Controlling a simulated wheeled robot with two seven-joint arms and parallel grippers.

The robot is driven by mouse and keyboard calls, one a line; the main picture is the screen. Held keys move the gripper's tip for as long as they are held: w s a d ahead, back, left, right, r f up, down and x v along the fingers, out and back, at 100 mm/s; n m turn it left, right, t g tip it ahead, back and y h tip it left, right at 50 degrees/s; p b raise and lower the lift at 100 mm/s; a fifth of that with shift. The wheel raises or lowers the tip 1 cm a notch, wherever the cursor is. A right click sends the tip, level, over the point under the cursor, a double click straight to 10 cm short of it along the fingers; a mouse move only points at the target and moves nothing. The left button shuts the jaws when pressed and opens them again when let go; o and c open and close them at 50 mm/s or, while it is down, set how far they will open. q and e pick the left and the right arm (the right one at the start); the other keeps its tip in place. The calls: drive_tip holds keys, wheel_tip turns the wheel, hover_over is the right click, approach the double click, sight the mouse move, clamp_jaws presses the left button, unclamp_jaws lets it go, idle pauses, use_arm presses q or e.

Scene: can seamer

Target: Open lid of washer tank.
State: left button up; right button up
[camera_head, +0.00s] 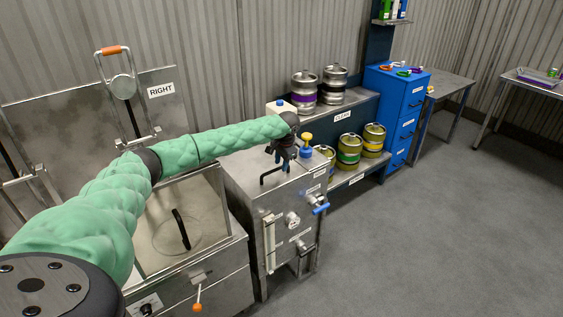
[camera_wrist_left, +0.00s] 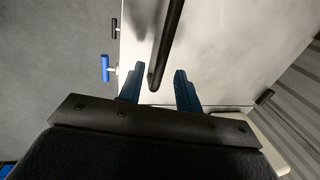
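The washer tank (camera_head: 292,217) is a steel box in the middle of the head view. Its flat lid carries a black bar handle (camera_head: 268,177). My left arm reaches across from the left, and my left gripper (camera_head: 286,162) points down just above the lid, close to the handle. In the left wrist view the two blue fingers (camera_wrist_left: 158,88) are open and apart. The end of the black handle (camera_wrist_left: 165,45) shows between and beyond the fingertips, not clamped. The lid lies flat and closed on the tank. My right gripper is not in view.
A blue valve handle (camera_head: 321,209) sticks out from the tank's front. A yellow-topped blue fitting (camera_head: 306,143) stands by its back edge. A steel machine with a glass-like front (camera_head: 185,215) stands to the left. Kegs (camera_head: 349,150) fill the shelves behind. The floor (camera_head: 440,220) on the right is clear.

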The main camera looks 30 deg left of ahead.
use_arm(q)
drive_tip(key=shift+s+f, duration=0.15)
drive_tip(key=shift+f, duration=0.15)
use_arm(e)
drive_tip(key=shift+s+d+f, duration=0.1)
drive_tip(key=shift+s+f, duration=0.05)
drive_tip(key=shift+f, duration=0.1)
use_arm(q)
drive_tip(key=shift+f, duration=0.1)
drive_tip(key=shift+c, duration=0.2)
clamp_jaws()
